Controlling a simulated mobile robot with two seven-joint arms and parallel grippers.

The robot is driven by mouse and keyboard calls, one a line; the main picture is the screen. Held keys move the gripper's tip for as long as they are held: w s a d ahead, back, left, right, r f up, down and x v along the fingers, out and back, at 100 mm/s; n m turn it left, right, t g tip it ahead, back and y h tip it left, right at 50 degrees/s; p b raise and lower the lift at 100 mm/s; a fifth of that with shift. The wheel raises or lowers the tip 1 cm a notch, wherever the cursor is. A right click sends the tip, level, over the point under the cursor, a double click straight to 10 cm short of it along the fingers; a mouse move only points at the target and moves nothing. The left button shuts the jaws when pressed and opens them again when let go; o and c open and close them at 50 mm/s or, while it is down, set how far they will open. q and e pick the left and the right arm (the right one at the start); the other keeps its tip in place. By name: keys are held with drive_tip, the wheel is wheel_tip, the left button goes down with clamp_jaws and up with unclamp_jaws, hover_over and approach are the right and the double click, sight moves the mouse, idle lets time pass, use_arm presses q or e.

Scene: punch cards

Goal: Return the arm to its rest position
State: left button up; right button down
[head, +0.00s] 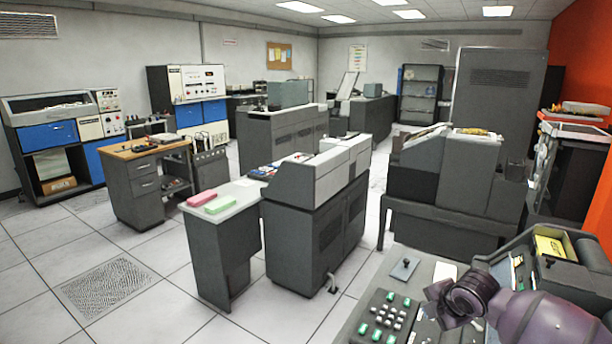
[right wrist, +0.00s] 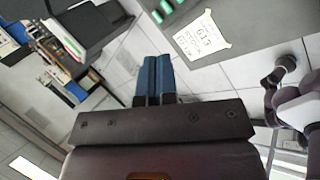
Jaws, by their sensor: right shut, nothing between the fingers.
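My right gripper shows in the right wrist view, its two blue fingers (right wrist: 153,75) pressed together with nothing between them. It hangs over the tiled floor beside a grey console, apart from it. In the head view my purple right arm (head: 540,318) comes in at the lower right, over the edge of the console (head: 432,268). I cannot make out its fingertips there. My left gripper is in neither view.
The console carries green and white buttons (head: 384,318) and a paper label (right wrist: 203,40). An open box with a yellow item (head: 550,246) stands at the right. A grey machine (head: 315,225) and a side table with pink and green card stacks (head: 220,204) stand ahead. Tiled floor (head: 70,240) is clear at left.

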drive_tip(key=s+a+f+m+t+y, duration=0.1)
drive_tip(key=s+a+m+t+y, duration=0.2)
drive_tip(key=s+a+m+t, duration=0.7)
drive_tip(key=s+d+f+m+g+h, duration=0.2)
drive_tip(key=s+d+f+m, duration=0.2)
drive_tip(key=s+f, duration=0.3)
drive_tip(key=s+d+f+m+g+h, duration=0.2)
drive_tip(key=s+f+m, duration=0.4)
drive_tip(key=s, duration=0.8)
drive_tip(key=d+f+g, duration=0.1)
drive_tip(key=d, duration=0.1)
drive_tip(key=shift+s+d+f+m+h, duration=0.15)
drive_tip(key=shift+d+f+m+h, duration=0.1)
drive_tip(key=shift+d+m+h, duration=0.15)
